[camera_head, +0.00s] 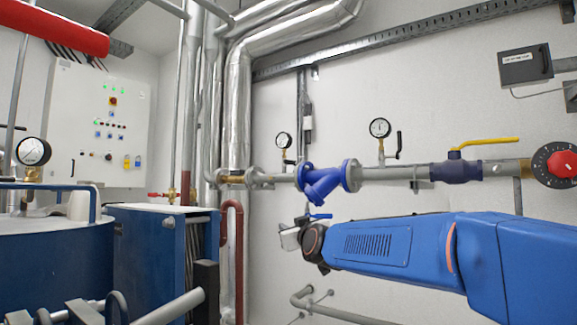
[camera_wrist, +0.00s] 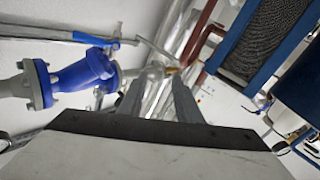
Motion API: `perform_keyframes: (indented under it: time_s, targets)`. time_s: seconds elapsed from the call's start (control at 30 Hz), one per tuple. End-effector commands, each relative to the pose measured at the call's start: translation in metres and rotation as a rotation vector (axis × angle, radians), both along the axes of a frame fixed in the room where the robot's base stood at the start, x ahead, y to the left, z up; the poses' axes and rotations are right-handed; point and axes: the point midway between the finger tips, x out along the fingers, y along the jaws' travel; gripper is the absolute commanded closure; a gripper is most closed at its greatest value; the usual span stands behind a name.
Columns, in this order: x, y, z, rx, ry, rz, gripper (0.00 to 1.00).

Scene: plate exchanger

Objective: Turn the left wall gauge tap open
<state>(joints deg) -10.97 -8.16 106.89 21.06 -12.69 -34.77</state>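The left wall gauge (camera_head: 284,140) is a small white dial on a short stem above the wall pipe, left of the blue strainer (camera_head: 325,182). A small dark piece beside its stem looks like its tap (camera_head: 289,161); its handle position is too small to tell. My gripper (camera_head: 289,238) is below the pipe, lower left of the strainer and well below the gauge. In the wrist view two dark fingers (camera_wrist: 157,80) stand apart with only background between them, so it is open and empty. The strainer also shows in the wrist view (camera_wrist: 82,78). I cannot make out the left gauge there.
A right wall gauge (camera_head: 380,128) with an upright black handle (camera_head: 399,143) stands on the same pipe. A blue lever (camera_head: 320,216) sits beneath the strainer, close above my gripper. A yellow-handled valve (camera_head: 457,171) is to the right. Vertical silver pipes (camera_head: 238,110) are left of the gauge.

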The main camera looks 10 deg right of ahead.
Motion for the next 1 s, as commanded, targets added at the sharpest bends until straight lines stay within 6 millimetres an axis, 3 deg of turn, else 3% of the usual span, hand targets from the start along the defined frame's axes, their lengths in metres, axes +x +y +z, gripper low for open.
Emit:
perform_keyframes:
  time_s: [0.03,0.2,0.5,0.73,1.0]
  targets:
    - [0.02,0.006,0.013,-0.004,-0.051,-0.014,0.69]
    - [0.068,0.017,0.06,-0.016,-0.234,-0.091,0.69]
    - [0.131,0.03,0.109,-0.027,-0.51,-0.3,0.69]
    - [0.158,0.04,0.116,-0.029,-0.67,-0.511,0.69]
    - [0.166,0.047,0.103,-0.028,-0.766,-0.713,0.69]
